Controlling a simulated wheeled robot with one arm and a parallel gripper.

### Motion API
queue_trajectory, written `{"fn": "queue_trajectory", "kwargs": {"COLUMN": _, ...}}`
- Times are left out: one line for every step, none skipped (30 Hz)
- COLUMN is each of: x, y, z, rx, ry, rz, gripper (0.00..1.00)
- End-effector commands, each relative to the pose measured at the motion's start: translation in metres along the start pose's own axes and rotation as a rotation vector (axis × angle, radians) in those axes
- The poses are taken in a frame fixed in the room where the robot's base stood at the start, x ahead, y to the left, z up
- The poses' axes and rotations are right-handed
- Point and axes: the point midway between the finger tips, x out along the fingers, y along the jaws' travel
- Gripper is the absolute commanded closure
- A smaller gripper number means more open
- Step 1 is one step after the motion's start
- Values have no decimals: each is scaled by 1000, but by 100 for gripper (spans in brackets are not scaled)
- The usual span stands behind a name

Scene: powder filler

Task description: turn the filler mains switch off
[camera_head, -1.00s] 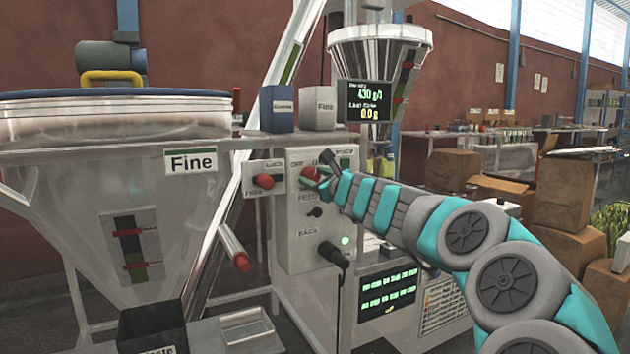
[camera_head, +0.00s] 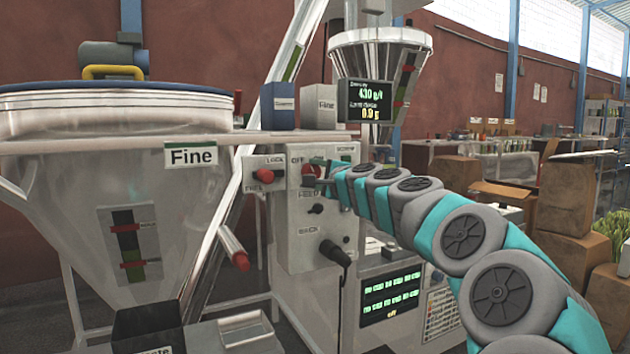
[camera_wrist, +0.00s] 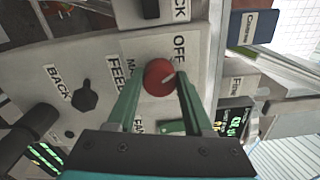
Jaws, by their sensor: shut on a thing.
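The red mains knob (camera_head: 309,171) sits on the filler's light control panel (camera_head: 300,255), below the OFF label. It also shows in the wrist view (camera_wrist: 158,77), with a pale mark on its face pointing toward the upper right. My gripper (camera_head: 318,174) reaches it from the right. In the wrist view, its two green fingers (camera_wrist: 158,88) lie on either side of the red knob, and the gripper is shut on it. In the head view, the fingers partly cover the knob.
Another red knob (camera_head: 265,176) with LOCK and FREE labels is close on the left. A black FEED knob (camera_head: 316,209) and a black plug (camera_head: 331,251) are below. The readout screen (camera_head: 364,100) and the Fine hopper (camera_head: 80,215) are nearby.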

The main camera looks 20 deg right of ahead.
Motion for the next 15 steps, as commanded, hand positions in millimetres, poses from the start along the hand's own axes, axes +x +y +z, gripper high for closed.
{"fn": "queue_trajectory", "kwargs": {"x": 0, "y": 3, "z": 0, "rx": -33, "ry": -2, "rz": 1, "gripper": 100}}
{"fn": "queue_trajectory", "kwargs": {"x": 0, "y": 3, "z": 0, "rx": -53, "ry": -2, "rz": 1, "gripper": 100}}
{"fn": "queue_trajectory", "kwargs": {"x": 0, "y": 3, "z": 0, "rx": -78, "ry": -2, "rz": 0, "gripper": 100}}
{"fn": "queue_trajectory", "kwargs": {"x": 0, "y": 3, "z": 0, "rx": -94, "ry": -2, "rz": 0, "gripper": 100}}
{"fn": "queue_trajectory", "kwargs": {"x": 0, "y": 3, "z": 0, "rx": -110, "ry": -1, "rz": 0, "gripper": 100}}
{"fn": "queue_trajectory", "kwargs": {"x": 0, "y": 3, "z": 0, "rx": -131, "ry": -1, "rz": 0, "gripper": 100}}
{"fn": "queue_trajectory", "kwargs": {"x": 0, "y": 2, "z": 0, "rx": -144, "ry": -1, "rz": -1, "gripper": 100}}
{"fn": "queue_trajectory", "kwargs": {"x": 0, "y": 2, "z": 0, "rx": -156, "ry": -1, "rz": -1, "gripper": 100}}
{"fn": "queue_trajectory", "kwargs": {"x": 0, "y": 2, "z": 0, "rx": -170, "ry": -1, "rz": -1, "gripper": 100}}
{"fn": "queue_trajectory", "kwargs": {"x": 0, "y": 2, "z": 0, "rx": -180, "ry": -1, "rz": -1, "gripper": 100}}
{"fn": "queue_trajectory", "kwargs": {"x": 0, "y": 2, "z": 0, "rx": -189, "ry": -1, "rz": -1, "gripper": 100}}
{"fn": "queue_trajectory", "kwargs": {"x": 0, "y": 2, "z": 1, "rx": -199, "ry": -2, "rz": 0, "gripper": 100}}
{"fn": "queue_trajectory", "kwargs": {"x": 0, "y": 2, "z": 1, "rx": -205, "ry": -2, "rz": 0, "gripper": 100}}
{"fn": "queue_trajectory", "kwargs": {"x": 0, "y": 2, "z": 1, "rx": -210, "ry": -2, "rz": 0, "gripper": 100}}
{"fn": "queue_trajectory", "kwargs": {"x": 0, "y": 2, "z": 1, "rx": -216, "ry": -2, "rz": 0, "gripper": 100}}
